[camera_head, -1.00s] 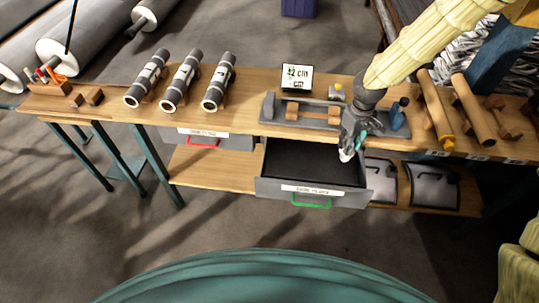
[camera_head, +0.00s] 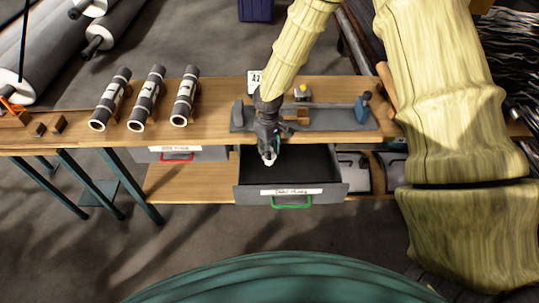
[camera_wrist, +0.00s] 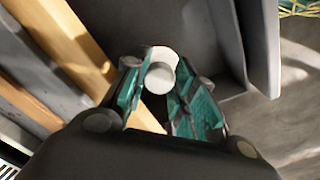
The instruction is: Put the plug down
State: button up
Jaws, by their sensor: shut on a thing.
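The plug is a small white round piece (camera_wrist: 160,75) held between the teal-padded fingers of my gripper (camera_wrist: 160,92) in the wrist view. In the head view my gripper (camera_head: 268,157) points down at the open grey drawer (camera_head: 243,192), over its left part near the bench's front edge. The plug shows there as a small pale spot (camera_head: 269,162) at the fingertips. The drawer has a green handle and a white label, and its dark inside looks empty. The plug appears above the drawer floor; its exact height cannot be told.
The wooden bench (camera_head: 215,115) carries several grey rolls with white bands (camera_head: 147,98) at left. A grey fixture (camera_head: 345,117) and a small sign (camera_head: 254,80) stand behind my gripper. A closed drawer with a red handle (camera_head: 176,157) is left of the open one. Dark curved-top items lie on the lower shelf at right.

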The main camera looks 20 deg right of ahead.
jog(key=shift+f+p, duration=0.45)
jog(key=shift+f, duration=1.7)
jog(key=o, duration=0.5)
jog(key=shift+f, duration=0.1)
jog(key=shift+o, duration=0.2)
jog(key=shift+a+r+b, duration=0.1)
jog(key=shift+r+b, duration=1.2)
jog(key=shift+r, duration=4.8)
